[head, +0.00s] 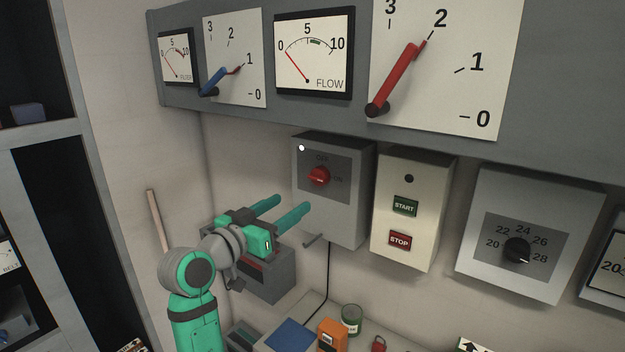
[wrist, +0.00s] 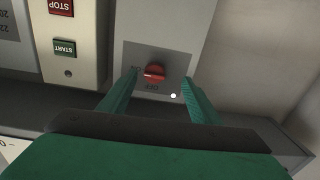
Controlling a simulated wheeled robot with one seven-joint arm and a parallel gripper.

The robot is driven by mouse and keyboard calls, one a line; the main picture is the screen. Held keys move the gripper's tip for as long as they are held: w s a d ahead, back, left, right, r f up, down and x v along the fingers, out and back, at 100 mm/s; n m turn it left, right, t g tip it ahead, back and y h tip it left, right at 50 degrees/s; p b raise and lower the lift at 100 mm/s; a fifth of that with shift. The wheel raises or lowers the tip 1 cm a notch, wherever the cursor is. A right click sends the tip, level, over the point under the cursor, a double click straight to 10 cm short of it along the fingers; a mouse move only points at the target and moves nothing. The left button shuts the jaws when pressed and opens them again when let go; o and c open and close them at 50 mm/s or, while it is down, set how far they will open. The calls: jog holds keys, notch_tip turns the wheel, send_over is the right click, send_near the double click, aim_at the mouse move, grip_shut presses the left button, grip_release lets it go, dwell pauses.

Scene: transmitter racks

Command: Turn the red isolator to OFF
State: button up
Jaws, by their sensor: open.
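The red isolator (head: 319,176) is a round red knob on the dark plate of a grey box (head: 345,220). OFF is printed above the knob and ON to its right. In the wrist view, which is upside down, the knob (wrist: 154,72) lies with its grip roughly level, in line with ON. My gripper (head: 293,203) is open and empty, in front of the box. In the wrist view its two green fingers (wrist: 160,80) reach toward the plate, one on each side of the knob. I see no contact with the knob.
A START/STOP box (head: 408,257) stands close to the right of the isolator box. A lever panel with gauges (head: 270,110) overhangs above. A small handle (head: 314,240) sticks out below left. An orange device (head: 332,336) and a green can (head: 351,317) stand below.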

aim_at(317, 175)
jog(key=shift+m, duration=0.5)
jog(key=w+d+r, duration=0.1)
jog(key=w+d, duration=0.1)
jog(key=w+d+r, duration=0.1)
jog(key=w+d, duration=0.1)
jog(key=w, duration=0.1)
jog(key=w+d+r, duration=0.1)
jog(key=w+d, duration=0.1)
jog(key=w, duration=0.1)
jog(key=shift+d+r, duration=0.2)
jog(key=shift+r, duration=0.1)
jog(key=c, duration=1)
